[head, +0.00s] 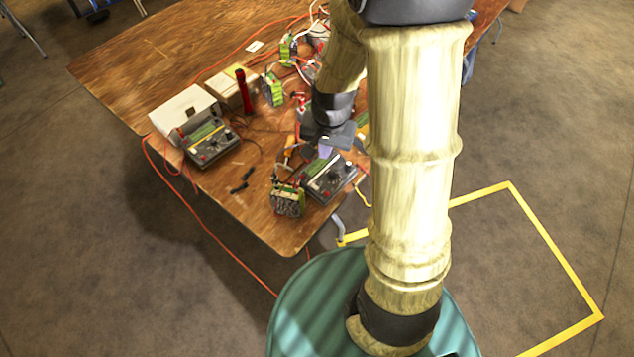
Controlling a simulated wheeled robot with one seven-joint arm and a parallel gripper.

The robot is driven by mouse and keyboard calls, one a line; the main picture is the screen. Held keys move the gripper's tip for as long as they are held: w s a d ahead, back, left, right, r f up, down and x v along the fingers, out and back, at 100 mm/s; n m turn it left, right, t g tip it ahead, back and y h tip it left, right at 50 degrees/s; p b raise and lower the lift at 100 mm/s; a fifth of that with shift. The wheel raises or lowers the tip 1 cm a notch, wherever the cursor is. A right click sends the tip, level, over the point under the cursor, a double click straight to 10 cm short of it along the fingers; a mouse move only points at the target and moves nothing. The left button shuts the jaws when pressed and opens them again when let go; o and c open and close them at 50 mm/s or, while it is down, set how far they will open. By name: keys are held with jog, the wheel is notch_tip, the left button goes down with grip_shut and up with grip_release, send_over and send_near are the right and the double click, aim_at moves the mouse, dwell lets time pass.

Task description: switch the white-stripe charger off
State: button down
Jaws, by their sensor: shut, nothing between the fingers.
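Two dark grey chargers with dials lie on the brown wooden table (262,225). One charger (328,182) is near the front right corner, just below my gripper. The other charger (212,143) is further left, in front of a white box. My gripper (325,152) is shut and empty, pointing down over the far edge of the nearer charger. It hides part of that edge, and whether it touches is unclear. The switches are too small to tell.
A green battery pack (288,199) stands beside the nearer charger. A white box (183,110), a red cylinder (244,92), cables and more packs (272,89) crowd the table. My arm covers the right side. The table's left far part is clear.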

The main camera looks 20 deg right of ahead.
aim_at(317, 187)
jog(key=w+f+m+g, duration=0.1)
jog(key=w+f+m, duration=0.4)
jog(key=f, duration=0.4)
jog(key=shift+w+d+b, duration=0.15)
jog(key=shift+w+b, duration=0.05)
jog(key=shift+b, duration=0.15)
jog(key=shift+f, duration=0.15)
jog(key=f+p, duration=0.1)
jog(key=f, duration=0.3)
jog(key=f+p, duration=0.1)
jog(key=f, duration=0.4)
jog(key=f+p, duration=0.1)
jog(key=f, duration=0.4)
jog(key=shift+w+a, duration=0.25)
jog(key=shift+w, duration=0.1)
